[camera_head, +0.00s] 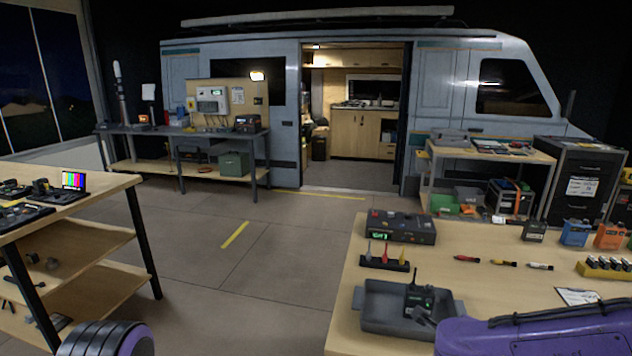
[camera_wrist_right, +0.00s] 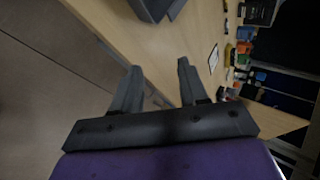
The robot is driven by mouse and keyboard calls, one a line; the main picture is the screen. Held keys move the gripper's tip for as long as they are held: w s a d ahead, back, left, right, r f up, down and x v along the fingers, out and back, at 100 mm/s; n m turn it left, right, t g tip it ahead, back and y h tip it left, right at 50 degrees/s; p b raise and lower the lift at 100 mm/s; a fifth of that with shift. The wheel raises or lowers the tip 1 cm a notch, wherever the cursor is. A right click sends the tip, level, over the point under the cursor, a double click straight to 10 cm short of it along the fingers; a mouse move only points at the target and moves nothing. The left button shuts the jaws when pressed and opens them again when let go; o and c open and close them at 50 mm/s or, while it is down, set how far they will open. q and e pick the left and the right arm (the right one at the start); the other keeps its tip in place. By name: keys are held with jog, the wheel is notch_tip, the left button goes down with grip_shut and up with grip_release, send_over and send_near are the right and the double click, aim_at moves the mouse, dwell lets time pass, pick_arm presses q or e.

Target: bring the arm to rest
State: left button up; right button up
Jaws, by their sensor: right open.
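My right gripper (camera_wrist_right: 158,68) is open in the right wrist view, with nothing between its two dark fingers. It is over or near the edge of the wooden table (camera_wrist_right: 200,45), apart from the grey tray at the top of that view. In the head view my purple right arm (camera_head: 540,332) crosses the lower right corner, in front of the table's near side. A part of my left arm (camera_head: 105,340) shows at the bottom left; my left gripper is out of view.
The right table (camera_head: 480,285) holds a grey tray (camera_head: 375,322) with a black radio (camera_head: 418,300) in it, a control box (camera_head: 401,227), small connectors and coloured packs. A shelved bench (camera_head: 105,190) stands at left. Open floor (camera_head: 270,255) lies between them, before the van (camera_head: 470,85).

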jog(key=s+a+f+n+y, duration=0.1)
jog(key=s+f+n, duration=0.2)
jog(key=f+n, duration=0.3)
jog(key=s+a+f+n+y, duration=0.1)
jog(key=s+f+n, duration=0.2)
jog(key=f, duration=0.5)
jog(key=s+d+f+n+g, duration=0.1)
jog(key=s+f+n, duration=0.4)
jog(key=s, duration=0.6)
jog(key=s+d+f+n+g+y, duration=0.1)
jog(key=s+f+n+g, duration=0.2)
jog(key=s+f, duration=0.7)
jog(key=shift+s+n, duration=0.45)
jog(key=shift+n, duration=0.45)
jog(key=shift+d, duration=0.1)
